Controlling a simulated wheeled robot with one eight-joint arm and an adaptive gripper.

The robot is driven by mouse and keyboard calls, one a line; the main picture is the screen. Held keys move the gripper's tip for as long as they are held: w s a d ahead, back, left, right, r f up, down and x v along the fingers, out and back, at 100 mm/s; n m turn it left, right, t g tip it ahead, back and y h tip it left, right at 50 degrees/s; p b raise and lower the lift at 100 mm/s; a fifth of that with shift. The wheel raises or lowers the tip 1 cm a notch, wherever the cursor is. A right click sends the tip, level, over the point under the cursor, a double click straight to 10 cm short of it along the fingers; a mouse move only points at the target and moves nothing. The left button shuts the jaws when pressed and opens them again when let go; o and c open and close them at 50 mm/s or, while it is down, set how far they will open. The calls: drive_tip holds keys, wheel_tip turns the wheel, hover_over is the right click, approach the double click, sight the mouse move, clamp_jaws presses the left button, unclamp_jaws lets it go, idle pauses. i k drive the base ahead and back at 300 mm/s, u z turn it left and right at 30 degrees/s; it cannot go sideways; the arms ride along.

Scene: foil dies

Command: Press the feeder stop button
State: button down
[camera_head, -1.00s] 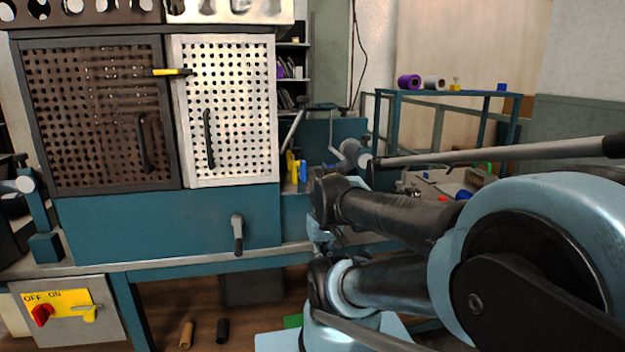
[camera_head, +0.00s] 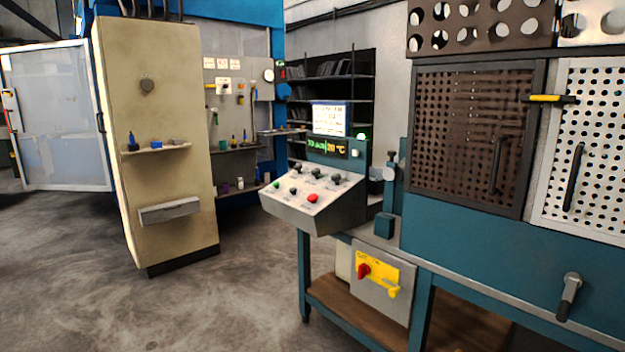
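A grey sloped control console (camera_head: 318,200) stands at the left end of the blue machine bench, in the middle of the head view. A lit screen (camera_head: 329,119) and a temperature display (camera_head: 327,147) stand above the console. My gripper and arm are not in view.
A yellow switch plate (camera_head: 378,271) with a red rotary knob is below the bench. Perforated doors (camera_head: 470,140) with handles are at right, and a lever (camera_head: 568,297) sticks out below them. A beige cabinet (camera_head: 160,110) stands at left. The floor (camera_head: 190,300) before the console is clear.

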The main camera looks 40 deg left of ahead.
sight(312, 198)
drive_tip(key=u, duration=1.9)
